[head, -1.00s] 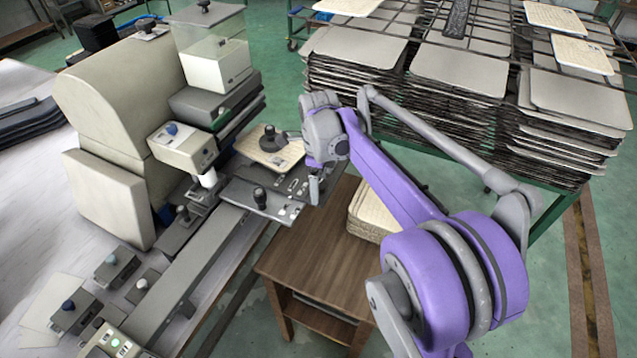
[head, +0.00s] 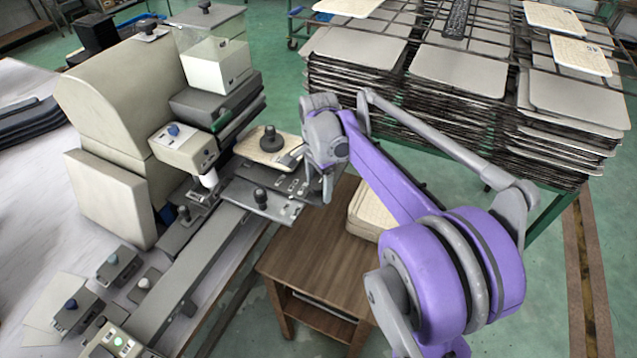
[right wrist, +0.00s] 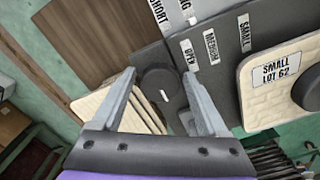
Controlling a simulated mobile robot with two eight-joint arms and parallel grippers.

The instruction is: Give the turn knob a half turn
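The turn knob (right wrist: 158,84) is a dark round knob with a short white mark. In the right wrist view it sits at the edge of a grey plate (right wrist: 212,75) with labels such as OPEN, MEDIUM and SMALL. My right gripper (right wrist: 160,74) is open, with one finger to each side of the knob; I cannot tell whether they touch it. In the head view my right gripper (head: 318,178) is over the right end of the plate (head: 240,197) and the knob is not clearly seen. My left gripper is not in view.
A cream panel (right wrist: 284,80) marked SMALL LOT 62, with a dark knob, lies beside the plate. A black-knobbed handle (head: 260,197) stands on the plate. A wooden stand (head: 310,255) with stacked panels (head: 370,212) is below. Racks of trays (head: 460,70) fill the back right.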

